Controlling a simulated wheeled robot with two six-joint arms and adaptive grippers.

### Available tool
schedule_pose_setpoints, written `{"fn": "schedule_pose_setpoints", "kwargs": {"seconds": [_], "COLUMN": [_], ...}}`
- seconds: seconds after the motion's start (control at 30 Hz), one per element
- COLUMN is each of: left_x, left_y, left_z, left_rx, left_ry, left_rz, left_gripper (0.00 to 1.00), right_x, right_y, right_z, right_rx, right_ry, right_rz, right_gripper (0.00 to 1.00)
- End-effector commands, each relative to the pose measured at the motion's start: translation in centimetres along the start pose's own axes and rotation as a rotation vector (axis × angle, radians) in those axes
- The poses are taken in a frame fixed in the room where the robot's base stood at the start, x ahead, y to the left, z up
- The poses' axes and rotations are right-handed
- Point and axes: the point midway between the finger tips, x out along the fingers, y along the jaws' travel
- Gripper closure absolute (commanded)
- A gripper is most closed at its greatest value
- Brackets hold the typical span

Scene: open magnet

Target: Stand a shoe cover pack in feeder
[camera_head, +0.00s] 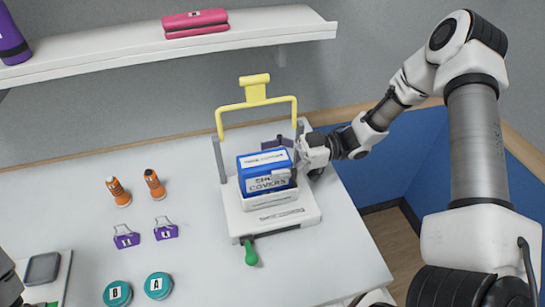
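The shoe cover pack (262,163) is a blue box with white labels reading "SHOE COVERS". It is upright, in or just above the white feeder (306,213). The feeder has a raised yellow handle (256,100) at the back and a green knob (251,254) at the front. My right gripper (293,162) is at the pack's right end, with a grey finger over the front right edge. The far finger is not clear, so I cannot tell if it grips. The pack's underside is hidden. Part of my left arm (8,284) shows at the lower left edge; its fingers are not clear.
A grey item (42,269) is on a tray at lower left. A shelf (150,55) overhangs the back, holding pink and purple items.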

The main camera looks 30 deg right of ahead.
Motion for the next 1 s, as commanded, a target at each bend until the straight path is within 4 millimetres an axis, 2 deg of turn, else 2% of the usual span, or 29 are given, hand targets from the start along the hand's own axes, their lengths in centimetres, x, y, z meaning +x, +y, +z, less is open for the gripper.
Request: {"fn": "schedule_pose_setpoints", "kwargs": {"seconds": [0.33, 0.47, 0.6, 0.73, 0.83, 1.0], "left_x": [0.0, 0.0, 0.0, 0.0, 0.0, 0.0], "left_y": [0.0, 0.0, 0.0, 0.0, 0.0, 0.0], "left_z": [0.0, 0.0, 0.0, 0.0, 0.0, 0.0], "left_rx": [0.0, 0.0, 0.0, 0.0, 0.0, 0.0], "left_ry": [0.0, 0.0, 0.0, 0.0, 0.0, 0.0], "left_rz": [0.0, 0.0, 0.0, 0.0, 0.0, 0.0], "left_gripper": [1.0, 1.0, 1.0, 1.0, 1.0, 1.0], "right_x": [0.0, 0.0, 0.0, 0.0, 0.0, 0.0], "right_y": [0.0, 0.0, 0.0, 0.0, 0.0, 0.0], "right_z": [-0.5, -2.7, -6.2, -8.7, -9.7, -10.0], "right_rx": [-0.002, -0.005, -0.007, -0.005, -0.002, 0.0], "right_ry": [0.0, 0.003, 0.004, 0.002, 0.0, 0.0], "right_rz": [0.0, 0.001, 0.001, 0.0, 0.0, 0.0], "right_gripper": [0.09, 0.09, 0.09, 0.09, 0.09, 0.09]}}
